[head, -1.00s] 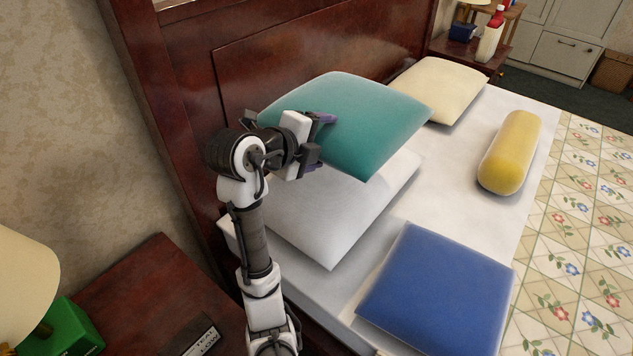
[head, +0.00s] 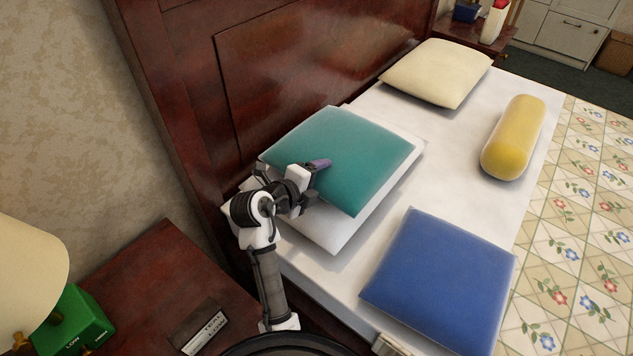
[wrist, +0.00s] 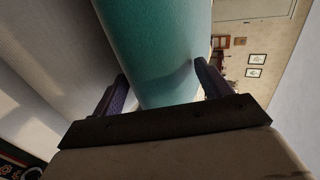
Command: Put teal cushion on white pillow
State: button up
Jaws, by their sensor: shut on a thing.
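The teal cushion (head: 345,150) lies flat over the white pillow (head: 338,238) near the headboard, covering most of it. The white pillow shows along the near and right edges. My gripper (head: 318,168) is shut on the cushion's near left edge. In the wrist view the teal cushion (wrist: 155,50) sits between the two purple fingers of my gripper (wrist: 160,90). The lower finger is hidden in the head view, and I cannot tell how fully the cushion's weight rests on the pillow.
A blue cushion (head: 440,280) lies on the bed's near side. A yellow bolster (head: 513,138) and a cream pillow (head: 436,73) lie farther off. The dark wooden headboard (head: 300,70) stands close behind. A nightstand (head: 165,285) with a lamp (head: 25,265) is at the left.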

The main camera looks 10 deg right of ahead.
jog(key=shift+f, duration=0.3)
jog(key=o, duration=1.1)
jog(key=b+v, duration=0.2)
jog(key=v, duration=1)
